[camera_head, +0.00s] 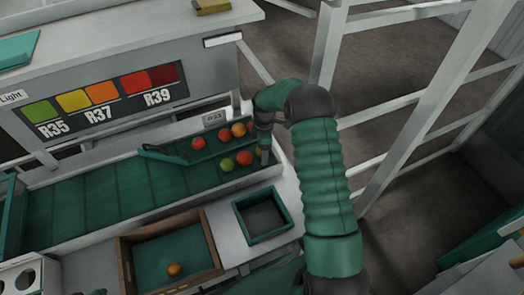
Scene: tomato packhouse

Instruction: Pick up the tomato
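Several tomatoes lie at the right end of the green conveyor belt (95,200). They include a red tomato (198,143), an orange tomato (238,130), a green tomato (226,164) and an orange-red tomato (244,158). Another orange tomato (174,269) lies alone in the wooden crate (211,240). My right gripper (264,154) points down at the belt's right end, close beside the tomatoes. Its fingers are small and partly hidden, so I cannot tell their opening or whether they touch a tomato.
A green bar (165,155) crosses the belt left of the tomatoes. A dark green bin (248,234) stands right of the crate. A colour chart panel (100,95) rises behind the belt. White metal framing (425,110) stands at the right.

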